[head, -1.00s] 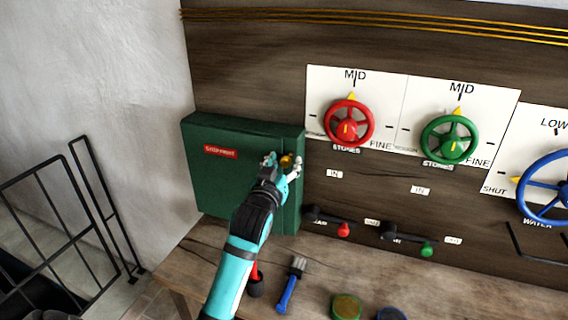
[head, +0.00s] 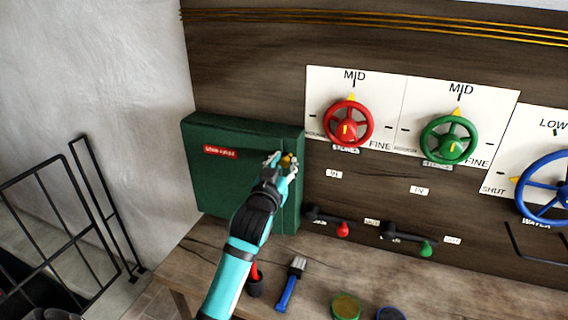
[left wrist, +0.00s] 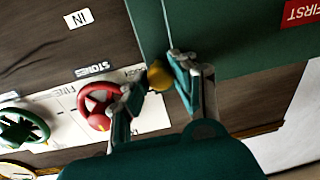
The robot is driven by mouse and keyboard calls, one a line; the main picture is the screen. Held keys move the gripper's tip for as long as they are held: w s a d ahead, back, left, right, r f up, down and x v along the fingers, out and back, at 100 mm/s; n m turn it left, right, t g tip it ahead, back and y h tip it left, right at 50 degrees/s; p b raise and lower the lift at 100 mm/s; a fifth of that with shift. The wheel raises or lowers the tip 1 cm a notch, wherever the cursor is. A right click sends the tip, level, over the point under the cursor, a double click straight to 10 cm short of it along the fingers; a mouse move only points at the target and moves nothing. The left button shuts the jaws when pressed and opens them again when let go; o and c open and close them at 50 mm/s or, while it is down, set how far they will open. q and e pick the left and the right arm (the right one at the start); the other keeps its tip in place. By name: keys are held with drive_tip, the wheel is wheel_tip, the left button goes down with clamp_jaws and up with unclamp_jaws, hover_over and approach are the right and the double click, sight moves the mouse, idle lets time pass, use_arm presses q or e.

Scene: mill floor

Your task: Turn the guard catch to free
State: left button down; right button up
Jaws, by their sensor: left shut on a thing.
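The guard catch is a small brass-yellow knob (head: 287,161) on the right part of the front of the green guard box (head: 225,180). In the left wrist view the knob (left wrist: 158,75) sits between the two fingers, at the box's edge. My left gripper (head: 283,165) is shut on it, and the fingers hide part of the catch. The left gripper also shows in the left wrist view (left wrist: 155,82). Which way the catch points cannot be told. My right gripper is not in view.
Red (head: 348,124) and green (head: 449,138) handwheels are right of the box, with a blue one (head: 545,188) further right. Two levers with red (head: 343,230) and green (head: 427,249) knobs sit below. A blue-handled brush (head: 291,284) lies on the bench. A black railing (head: 85,215) stands left.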

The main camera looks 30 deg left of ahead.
use_arm(q)
drive_tip(key=m+p, duration=0.1)
drive_tip(key=m, duration=0.2)
drive_tip(key=m+p, duration=0.2)
drive_tip(key=m, duration=0.3)
drive_tip(key=shift+t, duration=0.3)
drive_tip(key=m+p, duration=0.1)
drive_tip(key=m, duration=0.3)
drive_tip(key=shift+f+m, duration=0.1)
drive_tip(key=shift+m, duration=0.3)
drive_tip(key=m+p, duration=0.1)
drive_tip(key=m, duration=0.3)
drive_tip(key=shift+h+p, duration=0.3)
drive_tip(key=shift+f+m+t, duration=0.1)
drive_tip(key=shift+m+t, duration=0.2)
drive_tip(key=shift+m, duration=0.2)
drive_tip(key=c, duration=1.1)
unclamp_jaws()
drive_tip(key=shift+o, duration=0.2)
drive_tip(key=shift+s, duration=0.1)
drive_tip(key=r+v, duration=0.1)
drive_tip(key=v, duration=1.1)
drive_tip(key=shift+f, duration=0.35)
